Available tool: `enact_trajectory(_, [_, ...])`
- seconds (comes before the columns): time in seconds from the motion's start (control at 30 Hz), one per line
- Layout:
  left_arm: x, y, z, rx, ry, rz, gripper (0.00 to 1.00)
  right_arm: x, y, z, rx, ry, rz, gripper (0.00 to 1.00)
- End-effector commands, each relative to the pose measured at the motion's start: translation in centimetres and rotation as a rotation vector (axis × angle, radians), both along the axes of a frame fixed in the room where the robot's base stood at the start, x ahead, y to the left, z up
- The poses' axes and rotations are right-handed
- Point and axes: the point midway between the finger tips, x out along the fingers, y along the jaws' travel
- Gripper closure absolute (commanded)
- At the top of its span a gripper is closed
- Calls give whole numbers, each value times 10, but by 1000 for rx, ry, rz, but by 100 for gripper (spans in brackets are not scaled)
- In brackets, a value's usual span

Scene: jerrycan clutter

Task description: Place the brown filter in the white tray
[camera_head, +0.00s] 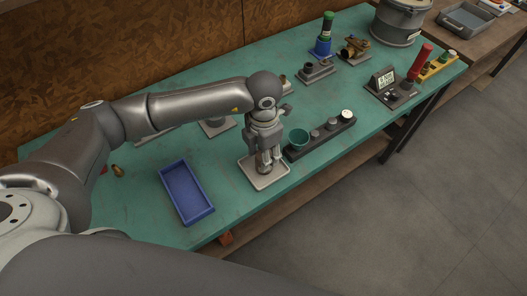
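The white tray (249,172) is a small, shallow square tray near the front edge of the green table. My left gripper (266,168) points straight down over it, with its fingertips low, inside the tray's outline. I cannot tell whether the fingers are open or shut, or whether they hold something. I cannot clearly make out the brown filter; the gripper may hide it. My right gripper is not in view.
A blue tray (187,193) lies left of the white tray, with a small brass part (118,171) further left. A grey canister (399,22) stands at the back right.

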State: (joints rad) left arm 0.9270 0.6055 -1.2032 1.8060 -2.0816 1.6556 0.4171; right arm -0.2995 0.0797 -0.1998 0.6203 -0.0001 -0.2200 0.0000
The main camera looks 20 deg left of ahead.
Motion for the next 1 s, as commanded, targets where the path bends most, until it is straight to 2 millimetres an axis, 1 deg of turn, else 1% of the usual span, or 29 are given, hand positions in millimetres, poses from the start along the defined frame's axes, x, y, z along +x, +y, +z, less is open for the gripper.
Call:
enact_trajectory(0.03, [0, 0, 0, 0, 0, 0, 48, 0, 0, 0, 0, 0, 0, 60])
enact_trajectory(0.1, [0, 0, 1, 0, 0, 0, 39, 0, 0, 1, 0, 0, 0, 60])
enact_trajectory(0.13, [0, 0, 1, 0, 0, 1, 38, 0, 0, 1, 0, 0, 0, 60])
enact_trajectory(0.4, [0, 0, 1, 0, 0, 1, 38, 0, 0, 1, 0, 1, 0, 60])
enact_trajectory(0.53, [0, 0, 7, 0, 0, 1, 38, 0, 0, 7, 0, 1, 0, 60])
enact_trajectory(0.57, [1, 0, 8, -1, -3, 0, 38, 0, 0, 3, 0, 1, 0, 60])
enact_trajectory(0.67, [2, 0, 24, -2, -6, -2, 38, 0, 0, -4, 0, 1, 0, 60])
enact_trajectory(0.9, [1, 0, 77, -1, -7, -1, 38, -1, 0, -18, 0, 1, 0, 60])
enact_trajectory(1.0, [1, 0, 97, -1, -6, -1, 38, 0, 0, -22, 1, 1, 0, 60])
